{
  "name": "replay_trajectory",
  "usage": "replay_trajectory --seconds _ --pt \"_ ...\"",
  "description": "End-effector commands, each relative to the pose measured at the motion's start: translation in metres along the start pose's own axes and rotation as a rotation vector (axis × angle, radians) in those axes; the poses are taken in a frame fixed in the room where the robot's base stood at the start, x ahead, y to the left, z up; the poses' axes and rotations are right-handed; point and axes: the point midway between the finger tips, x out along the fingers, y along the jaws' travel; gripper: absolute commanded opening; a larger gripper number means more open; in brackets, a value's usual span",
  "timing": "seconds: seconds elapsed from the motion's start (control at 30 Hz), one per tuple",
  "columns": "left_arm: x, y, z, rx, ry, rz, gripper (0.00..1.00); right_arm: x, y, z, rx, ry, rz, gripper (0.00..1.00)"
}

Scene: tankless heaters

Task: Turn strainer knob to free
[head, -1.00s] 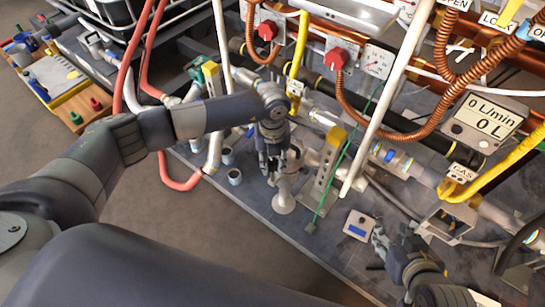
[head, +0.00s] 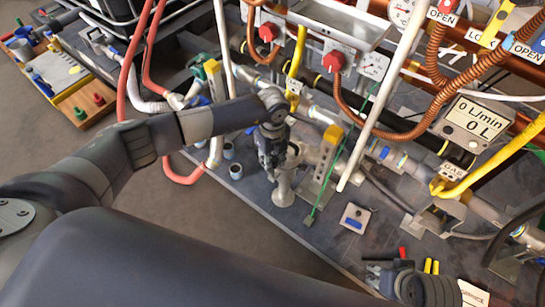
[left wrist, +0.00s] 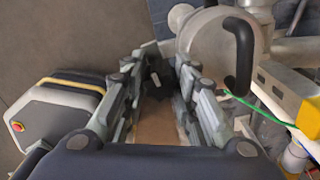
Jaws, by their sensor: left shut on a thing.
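The strainer is a pale grey metal body on the pipework. Its rounded lower end (head: 283,193) shows just below my left gripper (head: 270,158) in the head view. In the left wrist view the pale round body (left wrist: 208,45) with a black curved handle (left wrist: 241,52) stands right of the fingertips. My left gripper (left wrist: 160,72) points at its near side, with its fingers around something small and dark that is mostly hidden; I take it to be the strainer knob. My right gripper (head: 380,272) is low at the right, away from the strainer, its jaws unclear.
A post with a yellow top (head: 333,134) and a green line stand close right of the strainer. Small cups (head: 236,171) stand to the left. A small plate with a blue mark (head: 355,218) lies right.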

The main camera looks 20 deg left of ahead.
Motion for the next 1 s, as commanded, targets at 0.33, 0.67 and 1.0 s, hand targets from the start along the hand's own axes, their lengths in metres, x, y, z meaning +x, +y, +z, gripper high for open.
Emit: replay_trajectory --seconds 0.33,0.67,1.0 --pt "0.002 0.001 -0.001 -0.008 0.001 0.002 0.03 0.004 0.0 0.0 0.0 -0.001 0.0 0.4" --pt "0.001 0.001 0.0 -0.008 0.001 0.002 0.48 0.004 0.0 0.0 0.0 -0.001 0.0 0.4" --pt "-0.01 0.0 0.001 -0.007 -0.001 0.0 0.48 0.003 -0.001 0.0 -0.001 0.0 -0.001 0.4"
